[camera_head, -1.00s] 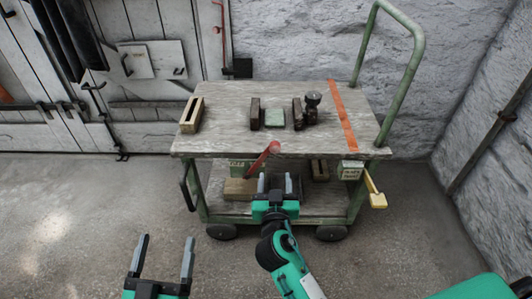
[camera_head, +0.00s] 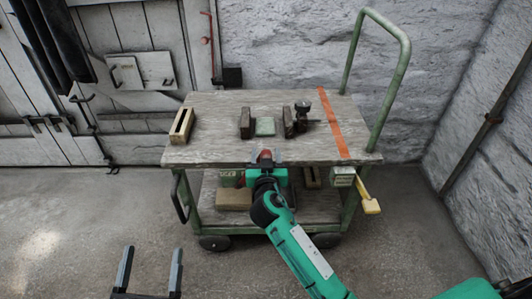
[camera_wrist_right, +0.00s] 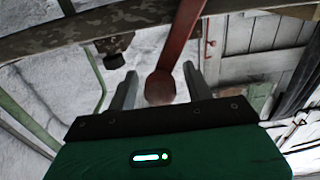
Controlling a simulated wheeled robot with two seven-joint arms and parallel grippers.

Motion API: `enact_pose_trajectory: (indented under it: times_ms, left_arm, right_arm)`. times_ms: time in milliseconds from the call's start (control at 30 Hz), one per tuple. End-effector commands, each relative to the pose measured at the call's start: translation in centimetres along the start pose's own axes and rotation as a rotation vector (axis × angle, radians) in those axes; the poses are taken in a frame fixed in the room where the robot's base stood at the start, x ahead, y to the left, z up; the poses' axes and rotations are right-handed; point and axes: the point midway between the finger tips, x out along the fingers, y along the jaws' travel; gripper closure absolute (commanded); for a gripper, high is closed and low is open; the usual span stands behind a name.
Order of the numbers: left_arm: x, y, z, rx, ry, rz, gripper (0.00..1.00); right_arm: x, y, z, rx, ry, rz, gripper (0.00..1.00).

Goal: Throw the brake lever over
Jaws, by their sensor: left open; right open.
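A red lever with a round knob (camera_head: 265,155) is at the front edge of the cart's top. In the right wrist view the lever (camera_wrist_right: 179,40) reaches toward me, and its knob (camera_wrist_right: 160,88) lies between the two fingers. My right gripper (camera_head: 266,166) is open around the knob, with a gap visible beside the knob on the left. It also shows in the wrist view (camera_wrist_right: 160,68). A yellow lever (camera_head: 368,201) sticks out at the cart's right front, beside a small sign (camera_head: 342,176); its writing is unreadable. My left gripper (camera_head: 151,252) is open and empty over the floor.
The cart's wooden top (camera_head: 215,108) carries a slotted block (camera_head: 181,126), dark blocks, a pale green piece (camera_head: 265,126) and a dark knobbed part. A wooden block (camera_head: 234,199) lies on the lower shelf. A green handle (camera_head: 391,95) rises at the right. Floor at left is clear.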

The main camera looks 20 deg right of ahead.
Motion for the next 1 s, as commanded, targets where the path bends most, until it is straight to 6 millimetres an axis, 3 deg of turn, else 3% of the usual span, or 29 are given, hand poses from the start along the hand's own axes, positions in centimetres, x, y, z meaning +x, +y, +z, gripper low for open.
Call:
enact_pose_trajectory:
  times_ms: [200,467,733,1000]
  left_arm:
    - [0.2,-0.1,-0.5,0.005,0.024,0.001,0.19]
    - [0.2,-0.1,-0.6,0.004,0.028,0.001,0.19]
    - [0.2,-0.1,-0.5,0.002,0.024,-0.001,0.19]
    - [0.3,0.0,-0.5,-0.002,0.014,-0.004,0.19]
  right_arm:
    - [1.2,0.0,0.0,-0.002,0.0,0.001,0.49]
    - [1.2,0.0,0.0,-0.001,0.0,0.0,0.49]
    - [1.2,0.1,0.0,-0.002,0.0,0.001,1.0]
    - [1.8,0.1,-0.2,-0.022,0.0,0.002,1.0]
